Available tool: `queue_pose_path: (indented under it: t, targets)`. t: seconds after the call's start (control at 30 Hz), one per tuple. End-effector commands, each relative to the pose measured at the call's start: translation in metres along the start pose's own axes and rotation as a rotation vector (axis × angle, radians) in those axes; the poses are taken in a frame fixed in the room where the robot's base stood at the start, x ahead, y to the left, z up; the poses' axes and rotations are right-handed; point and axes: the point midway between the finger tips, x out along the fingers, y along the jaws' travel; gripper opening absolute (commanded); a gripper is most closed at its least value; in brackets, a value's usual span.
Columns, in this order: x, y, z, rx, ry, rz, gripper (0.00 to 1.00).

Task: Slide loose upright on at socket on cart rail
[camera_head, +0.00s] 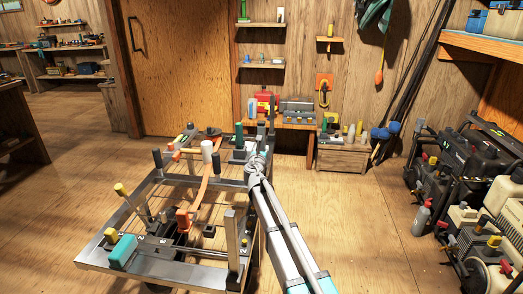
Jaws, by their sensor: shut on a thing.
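The cart (170,276) is a low metal-framed rack left of centre, with rails and numbered positions along its front. A grey upright (232,235) stands at its near right corner. My gripper (258,163) is at the cart's right side, above the rail (190,181). It is shut, and a slim dark upright (271,112) rises just beyond it, seemingly the loose upright in its grip. The fingertips, the upright's lower end and the socket under it are too small or hidden to make out.
An orange strap-like piece (203,188), a white-topped post (208,150), a teal block (123,252) and yellow-capped posts (121,189) crowd the cart. A bench with bottles and boxes (297,112) stands behind. Machines (470,190) fill the right side. Floor between (370,220) is clear.

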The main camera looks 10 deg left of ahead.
Motion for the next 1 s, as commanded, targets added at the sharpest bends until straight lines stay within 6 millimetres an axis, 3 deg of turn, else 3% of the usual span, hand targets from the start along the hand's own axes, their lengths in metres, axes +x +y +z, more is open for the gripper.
queue_pose_path:
  t: [1.0]
  targets:
    - [0.000, 0.000, -0.018, 0.000, 0.000, 0.000, 0.00]
